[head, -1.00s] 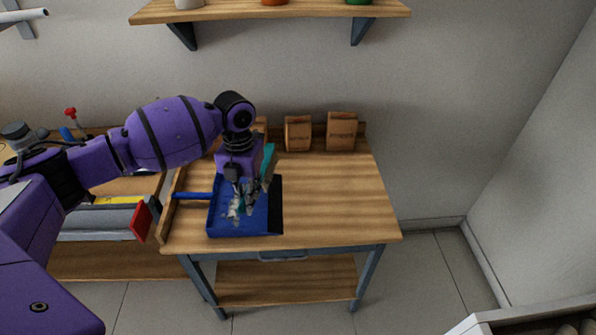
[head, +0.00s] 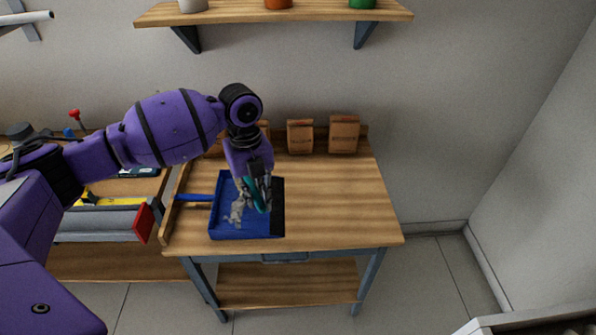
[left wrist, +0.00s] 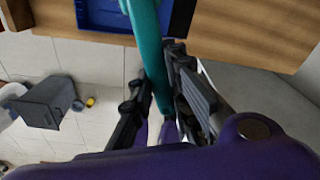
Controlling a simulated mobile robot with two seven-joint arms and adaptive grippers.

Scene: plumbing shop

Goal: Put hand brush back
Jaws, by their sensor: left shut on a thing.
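The hand brush (head: 258,196) is teal and sits in my left gripper (head: 257,187), over the right part of the blue dustpan (head: 222,228). In the left wrist view, the long teal brush handle (left wrist: 148,40) runs between the two dark fingers of my left gripper (left wrist: 160,85), which is shut on it. The brush's far end leaves the top of that view, and its bristles cannot be made out. The dustpan lies on the wooden workbench (head: 335,205), its handle pointing left. A grey patch shows in the pan; I cannot tell what it is. My right gripper is not in view.
Small brown boxes (head: 343,134) stand along the bench's back edge. A wooden shelf (head: 280,13) hangs above. A red-ended grey vise-like piece (head: 143,224) is at the left. The bench's right side is clear. A grey bin (left wrist: 48,100) stands on the floor.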

